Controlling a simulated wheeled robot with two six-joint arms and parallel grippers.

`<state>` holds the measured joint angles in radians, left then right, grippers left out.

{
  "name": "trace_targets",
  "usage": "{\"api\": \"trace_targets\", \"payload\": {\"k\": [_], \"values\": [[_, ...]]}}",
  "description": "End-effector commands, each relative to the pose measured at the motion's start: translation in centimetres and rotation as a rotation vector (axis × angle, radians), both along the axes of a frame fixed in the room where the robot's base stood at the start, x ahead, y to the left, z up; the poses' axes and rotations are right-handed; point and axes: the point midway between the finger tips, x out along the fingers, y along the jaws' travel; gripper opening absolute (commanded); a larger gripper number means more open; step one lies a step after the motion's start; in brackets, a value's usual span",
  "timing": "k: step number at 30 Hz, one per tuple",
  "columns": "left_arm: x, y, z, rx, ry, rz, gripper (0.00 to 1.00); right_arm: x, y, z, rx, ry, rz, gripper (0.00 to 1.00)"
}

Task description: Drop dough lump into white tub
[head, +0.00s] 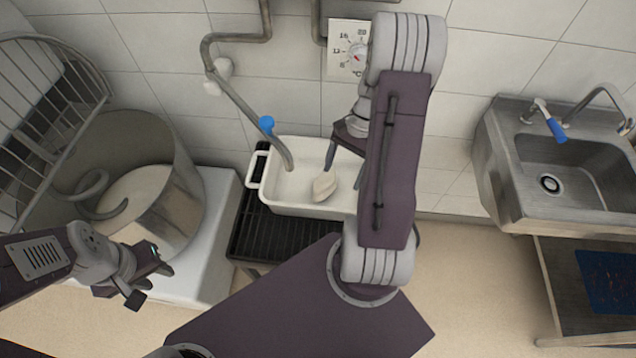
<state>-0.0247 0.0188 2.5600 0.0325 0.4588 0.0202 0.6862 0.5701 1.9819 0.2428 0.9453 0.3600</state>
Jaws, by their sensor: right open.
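The white tub (256,184) is a rectangular bin with a handle on its left end, standing on a dark ribbed rack. The pale dough lump (325,187) shows inside the tub's outline; whether it rests on the tub's floor cannot be told. My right gripper (333,166) is open over the tub, one finger pointing down just above the lump; the other finger is mostly hidden by my arm, which also covers the tub's right end. My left gripper (152,281) is open and empty, in front of the mixer bowl.
A steel mixer bowl (168,205) with a hook and a wire guard (55,80) stands at left on a white base. A steel sink (570,175) is at right. Floor between rack and sink is clear.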

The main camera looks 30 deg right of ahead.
Motion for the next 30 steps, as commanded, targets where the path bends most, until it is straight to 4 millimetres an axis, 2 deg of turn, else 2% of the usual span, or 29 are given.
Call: {"api": "trace_targets", "payload": {"k": [3,9,30], "values": [[0.0,0.0,0.3,0.0,0.0,0.0,0.36,-2.3,-0.9,1.6,-0.001,-0.001,-0.004,0.76],[0.0,0.0,0.5,0.0,0.0,0.0,0.36,-4.3,-1.5,2.8,0.001,0.001,-0.001,0.76],[0.0,0.0,0.4,0.0,0.0,0.0,0.36,-4.5,-1.6,2.9,0.001,0.0,0.0,0.76]]}}
